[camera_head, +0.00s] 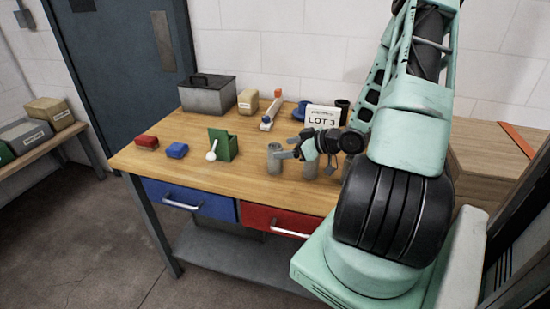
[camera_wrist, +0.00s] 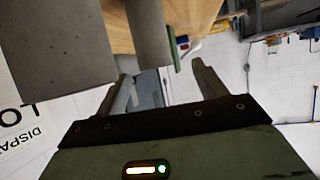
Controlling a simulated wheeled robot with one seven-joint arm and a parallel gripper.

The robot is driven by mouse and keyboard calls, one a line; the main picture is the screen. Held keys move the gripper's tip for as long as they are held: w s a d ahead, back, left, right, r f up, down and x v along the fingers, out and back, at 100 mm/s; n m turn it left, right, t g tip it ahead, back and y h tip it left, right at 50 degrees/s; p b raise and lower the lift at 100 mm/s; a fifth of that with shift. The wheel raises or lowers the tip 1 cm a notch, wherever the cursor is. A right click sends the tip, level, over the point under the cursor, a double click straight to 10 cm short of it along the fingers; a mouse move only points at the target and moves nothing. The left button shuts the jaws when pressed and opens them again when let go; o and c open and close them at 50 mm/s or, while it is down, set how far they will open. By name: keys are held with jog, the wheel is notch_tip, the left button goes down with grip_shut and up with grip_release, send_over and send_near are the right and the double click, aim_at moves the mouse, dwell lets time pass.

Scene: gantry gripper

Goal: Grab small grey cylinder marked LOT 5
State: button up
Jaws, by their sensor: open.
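Two plain grey cylinders stand upright on the wooden table in the head view: one at the left (camera_head: 274,158), and one at the right (camera_head: 310,169), partly hidden by my gripper. My gripper (camera_head: 285,154) is open near the left cylinder's top. In the wrist view my two fingers (camera_wrist: 163,86) are apart, with nothing held between them. Two grey cylinder sides show there, a large near one (camera_wrist: 55,55) and a narrower one (camera_wrist: 150,35) beyond the fingertips. I read no lot marking on either cylinder. A white sign (camera_head: 322,119) behind reads LOT 3.
The table's front left is clear.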

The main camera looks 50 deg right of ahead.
aim_at(270, 149)
jog(key=shift+d+p+x, duration=0.2)
jog(key=shift+p+x, duration=0.35)
jog(key=shift+x, duration=1.4)
jog(key=shift+d+p+x, duration=0.15)
jog(key=shift+p+x, duration=0.4)
jog(key=shift+x, duration=1.4)
jog(key=c, duration=1.4)
